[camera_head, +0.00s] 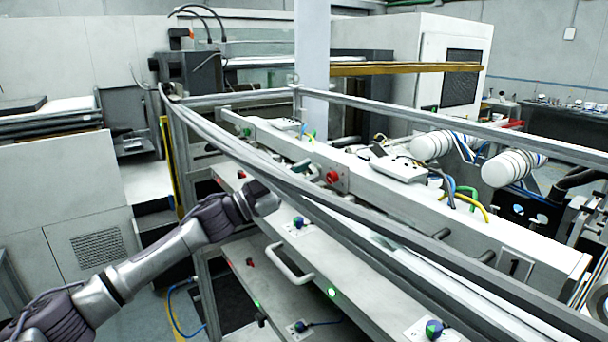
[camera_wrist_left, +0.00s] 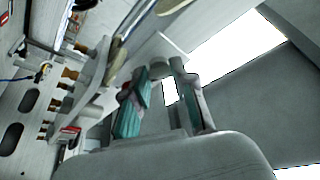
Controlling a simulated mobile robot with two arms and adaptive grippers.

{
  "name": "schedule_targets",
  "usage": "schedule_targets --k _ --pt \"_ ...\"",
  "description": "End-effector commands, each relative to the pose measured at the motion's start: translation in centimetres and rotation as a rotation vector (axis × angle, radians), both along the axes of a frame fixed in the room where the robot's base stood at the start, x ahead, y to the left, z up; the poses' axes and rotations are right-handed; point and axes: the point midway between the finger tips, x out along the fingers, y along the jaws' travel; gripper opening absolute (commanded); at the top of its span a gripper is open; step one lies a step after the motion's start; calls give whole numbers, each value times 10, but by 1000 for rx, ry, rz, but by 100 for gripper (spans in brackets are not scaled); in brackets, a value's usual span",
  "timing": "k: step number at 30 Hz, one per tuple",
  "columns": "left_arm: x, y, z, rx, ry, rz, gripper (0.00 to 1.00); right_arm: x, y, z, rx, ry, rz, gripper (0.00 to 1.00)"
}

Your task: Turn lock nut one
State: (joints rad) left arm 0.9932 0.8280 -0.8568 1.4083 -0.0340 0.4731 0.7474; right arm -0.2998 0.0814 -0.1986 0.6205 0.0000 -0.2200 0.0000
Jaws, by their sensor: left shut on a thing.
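My left gripper (camera_head: 268,199) reaches in from the left, at the long white beam of the magazine below the grey rail. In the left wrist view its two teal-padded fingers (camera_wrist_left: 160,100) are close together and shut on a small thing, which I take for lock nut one. The fingers hide most of it, and its turn cannot be read. A red knob (camera_head: 332,177) sits on a grey bracket on the upper beam, to the right of the gripper. My right gripper is not in view.
A grey rail frame (camera_head: 400,228) runs diagonally above the gripper and beams. A white handle (camera_head: 288,263) and a blue knob (camera_head: 298,222) stick out of the lower beam. White rollers (camera_head: 512,168) stand at the right. Open floor shows below the arm.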

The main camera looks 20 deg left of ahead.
Motion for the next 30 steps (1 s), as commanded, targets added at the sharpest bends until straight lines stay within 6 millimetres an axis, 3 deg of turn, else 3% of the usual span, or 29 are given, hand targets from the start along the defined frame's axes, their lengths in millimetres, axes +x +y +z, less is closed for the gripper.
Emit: schedule_targets --k 11,30 --pt "-1 -1 1 -115 91 -1 0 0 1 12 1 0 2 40" --pt "-4 -5 2 -583 454 -2 0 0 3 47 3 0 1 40"
